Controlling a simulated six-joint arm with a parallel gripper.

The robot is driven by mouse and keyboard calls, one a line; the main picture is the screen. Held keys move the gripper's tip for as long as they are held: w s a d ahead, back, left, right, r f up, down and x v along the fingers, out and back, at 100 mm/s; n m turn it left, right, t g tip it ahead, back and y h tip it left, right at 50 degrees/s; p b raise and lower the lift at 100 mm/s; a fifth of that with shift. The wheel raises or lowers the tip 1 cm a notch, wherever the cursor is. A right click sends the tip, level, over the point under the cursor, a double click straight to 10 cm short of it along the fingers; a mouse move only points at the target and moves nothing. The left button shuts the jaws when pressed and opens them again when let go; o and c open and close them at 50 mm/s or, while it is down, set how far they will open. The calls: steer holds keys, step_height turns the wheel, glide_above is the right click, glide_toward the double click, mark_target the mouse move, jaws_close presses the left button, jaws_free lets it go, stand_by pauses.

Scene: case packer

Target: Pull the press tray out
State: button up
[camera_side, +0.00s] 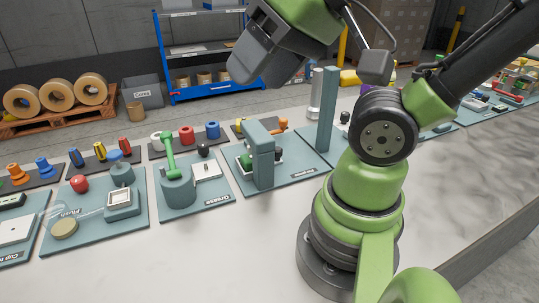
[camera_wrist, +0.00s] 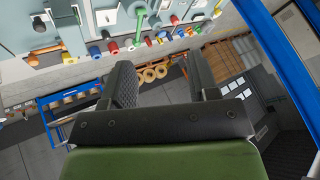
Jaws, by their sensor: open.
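A teal press-like block (camera_side: 262,152) stands upright on a teal board (camera_side: 300,172) in the middle of the bench in the side view. A green part shows at its left and a dark part at its right. I cannot make out a separate tray there. My gripper (camera_side: 258,60) is high above the bench, well clear of the block, and touches nothing. In the wrist view my gripper (camera_wrist: 160,80) has its two dark fingers wide apart with nothing between them.
A board with a green lever (camera_side: 170,155) stands left of the block, and a tall teal post (camera_side: 327,108) stands right of it. Several coloured knobs and spools line the back of the bench. The front of the bench (camera_side: 200,260) is clear. A blue shelf (camera_side: 200,50) stands behind.

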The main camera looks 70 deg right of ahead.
steer(key=m+g+h, duration=0.1)
steer(key=m+g, duration=0.6)
steer(key=m, duration=2.1)
glide_above(278, 148)
step_height(278, 148, down, 18)
steer(key=shift+d+f, duration=0.25)
steer(key=shift+f, duration=0.15)
steer(key=f, duration=0.9)
steer(key=shift+a+f, duration=0.25)
steer(key=shift+a, duration=0.05)
